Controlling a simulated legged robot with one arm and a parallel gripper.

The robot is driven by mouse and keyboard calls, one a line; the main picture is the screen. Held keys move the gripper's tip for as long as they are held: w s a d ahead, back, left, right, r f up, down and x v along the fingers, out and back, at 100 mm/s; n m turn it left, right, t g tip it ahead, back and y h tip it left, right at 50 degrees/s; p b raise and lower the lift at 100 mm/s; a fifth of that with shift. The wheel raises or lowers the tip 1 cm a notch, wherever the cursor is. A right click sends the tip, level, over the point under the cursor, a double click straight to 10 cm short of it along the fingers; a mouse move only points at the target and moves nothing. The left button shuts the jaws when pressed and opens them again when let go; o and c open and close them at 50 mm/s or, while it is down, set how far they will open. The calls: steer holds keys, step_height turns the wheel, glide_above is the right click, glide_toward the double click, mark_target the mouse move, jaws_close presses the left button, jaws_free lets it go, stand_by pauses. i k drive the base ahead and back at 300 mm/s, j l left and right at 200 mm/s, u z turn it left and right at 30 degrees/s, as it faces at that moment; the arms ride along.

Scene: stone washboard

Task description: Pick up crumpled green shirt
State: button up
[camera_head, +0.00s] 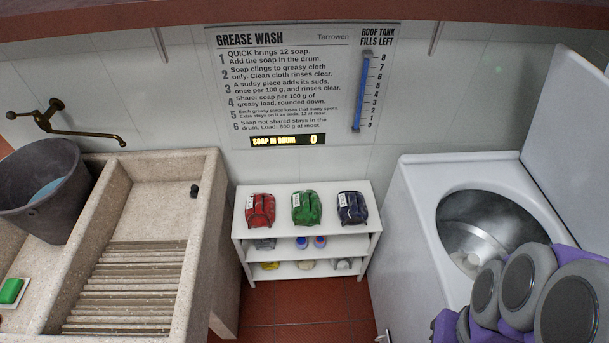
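The crumpled green shirt (306,208) is a folded-up green bundle with a pale tag. It sits on the top of a small white shelf (285,239), in the middle of three bundles. A red bundle (260,210) is to its left and a dark blue one (351,208) to its right, with small gaps between them. Purple and grey rounded parts of my own arm fill the lower right corner, well to the right of the shirt. No gripper fingers can be made out. Nothing touches the shirt from above.
A stone washboard sink (205,235) stands left of the shelf, with a grey bucket (30,200), a green soap bar (11,290) and a brass tap (75,128). A white washer (420,225) with an open lid stands right. Red floor tiles (300,310) are clear before the shelf.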

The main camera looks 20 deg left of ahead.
mark_target(306, 209)
steer(key=j+u, duration=0.25)
steer(key=u, duration=0.2)
steer(key=j+u, duration=0.2)
steer(key=u, duration=0.25)
